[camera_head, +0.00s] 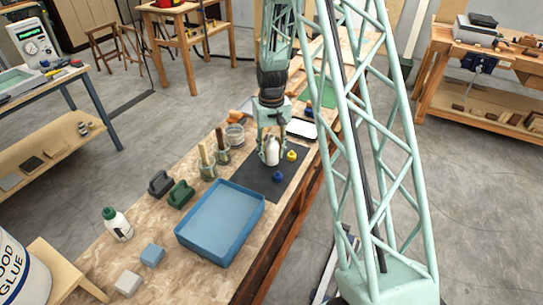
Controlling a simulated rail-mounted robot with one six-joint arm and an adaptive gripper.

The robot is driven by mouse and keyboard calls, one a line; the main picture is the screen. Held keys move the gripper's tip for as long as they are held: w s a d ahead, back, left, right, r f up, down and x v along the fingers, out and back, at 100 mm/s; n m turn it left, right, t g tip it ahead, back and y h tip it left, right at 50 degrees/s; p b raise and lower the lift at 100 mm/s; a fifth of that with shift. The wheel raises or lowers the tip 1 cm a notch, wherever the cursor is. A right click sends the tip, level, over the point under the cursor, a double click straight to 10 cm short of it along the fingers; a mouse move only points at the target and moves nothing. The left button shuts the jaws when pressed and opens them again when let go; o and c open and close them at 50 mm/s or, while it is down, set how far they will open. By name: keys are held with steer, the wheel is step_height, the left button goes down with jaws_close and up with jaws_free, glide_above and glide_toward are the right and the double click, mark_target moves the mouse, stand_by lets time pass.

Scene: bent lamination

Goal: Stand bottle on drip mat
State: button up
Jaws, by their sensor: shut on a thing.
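My gripper (271,146) points down and is shut on a small white bottle (272,154). The bottle looks upright, and its top is hidden between the fingers. The bottle is at the far part of a flat dark mat (252,180), which I take for the drip mat. I cannot tell whether the bottle's base touches the mat or hangs just above it. A small blue item (279,176) and a small yellow item (292,155) are on or by the mat, to the right of the bottle.
Left of the mat are pots with brushes (207,162). Nearer are a blue tray (221,222), a green clamp-like block (180,194), a dark one (160,183) and a green-capped white bottle (117,224). The mat's near part is clear.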

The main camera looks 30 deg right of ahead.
mark_target(271, 137)
steer(key=shift+f, duration=0.65)
steer(key=shift+f, duration=0.15)
steer(key=o, duration=0.9)
steer(key=shift+r, duration=0.2)
step_height(271, 137, up, 11)
steer(key=shift+f+p, duration=0.15)
steer(key=shift+p, duration=0.3)
steer(key=shift+r, duration=0.6)
steer(key=shift+r, duration=0.15)
